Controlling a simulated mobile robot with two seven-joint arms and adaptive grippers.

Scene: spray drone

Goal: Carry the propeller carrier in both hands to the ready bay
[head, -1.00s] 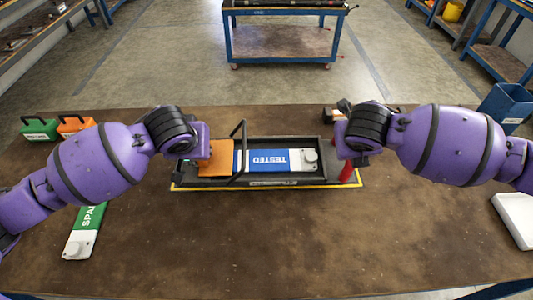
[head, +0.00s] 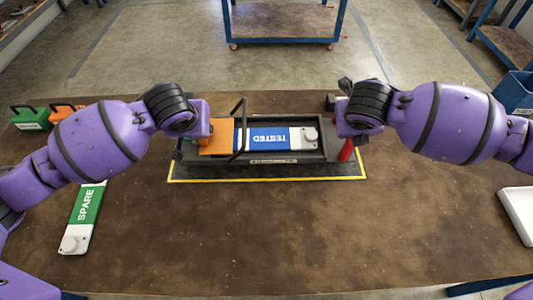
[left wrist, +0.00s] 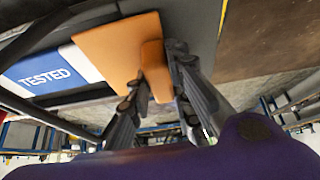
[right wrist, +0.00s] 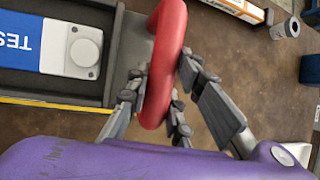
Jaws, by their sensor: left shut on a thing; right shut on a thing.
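The propeller carrier (head: 305,157) is a long dark tray with a thin black upright frame. A blue and white piece marked TESTED (head: 265,139) lies in it, beside an orange plate (head: 218,140). My left gripper (left wrist: 155,85) is shut on the orange handle (left wrist: 153,65) at the tray's left end. My right gripper (right wrist: 160,95) is shut on the red handle (right wrist: 168,45) at its right end. Below the tray is a dark mat with a yellow border (head: 270,180). A strip of mat shows in front of the tray. I cannot tell how high the tray hangs, if at all.
A green and white SPARE piece (head: 82,217) lies at the table's left. Green (head: 30,118) and orange (head: 66,110) handled boxes stand at the far left. A white tray (head: 518,212) and a blue bin (head: 515,92) are at the right. The table front is clear.

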